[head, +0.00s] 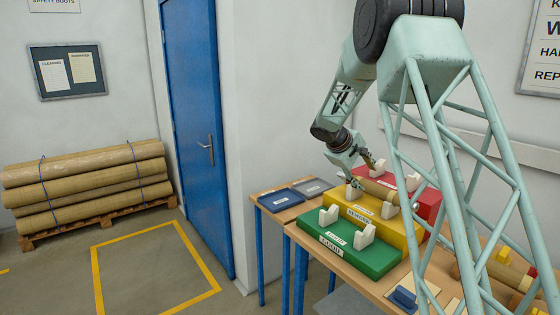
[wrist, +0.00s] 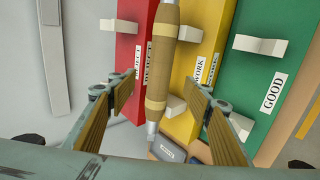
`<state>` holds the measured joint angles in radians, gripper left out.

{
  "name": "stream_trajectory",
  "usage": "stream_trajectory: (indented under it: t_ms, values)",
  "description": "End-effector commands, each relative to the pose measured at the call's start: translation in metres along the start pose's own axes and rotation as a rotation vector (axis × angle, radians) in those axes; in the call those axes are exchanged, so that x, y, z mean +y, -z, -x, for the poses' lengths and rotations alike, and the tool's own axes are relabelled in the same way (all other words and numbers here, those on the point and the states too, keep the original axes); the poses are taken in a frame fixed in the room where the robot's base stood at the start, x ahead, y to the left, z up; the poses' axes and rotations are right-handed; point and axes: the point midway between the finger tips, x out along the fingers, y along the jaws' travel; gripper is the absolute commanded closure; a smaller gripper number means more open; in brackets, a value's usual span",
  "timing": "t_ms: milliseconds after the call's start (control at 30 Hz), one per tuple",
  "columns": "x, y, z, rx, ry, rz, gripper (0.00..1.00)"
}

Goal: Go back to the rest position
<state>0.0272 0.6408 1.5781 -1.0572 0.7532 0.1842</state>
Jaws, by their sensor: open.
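My gripper (head: 363,171) is above the stands at the back of the table. In the wrist view my gripper (wrist: 150,95) is open, with one finger on each side of a tan wound bushing (wrist: 163,62) and visible gaps to both. The bushing (head: 378,188) appears to lie in the white cradles of the yellow REWORK stand (head: 378,230); its contact with them is partly hidden. A red REJECT stand (head: 430,203) is behind it. A green GOOD stand (head: 378,262) with empty white cradles is in front.
A blue tray (head: 281,199) and a grey tray (head: 313,187) sit on the table's far left. Another tan roll (head: 500,277), a blue block (head: 404,297) and a yellow block (head: 503,255) lie at the right. A blue door (head: 200,130) and stacked rolls (head: 88,180) are left of the table.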

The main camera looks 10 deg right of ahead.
Motion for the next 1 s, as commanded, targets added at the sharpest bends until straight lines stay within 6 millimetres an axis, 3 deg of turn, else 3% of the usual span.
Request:
stream_trajectory:
  t_ms: [267,1000]
  values:
    - [0.003,-0.018,0.028,-0.001,0.019,-0.03,0.54]
    - [-0.007,-0.119,0.156,-0.004,0.131,-0.176,0.54]
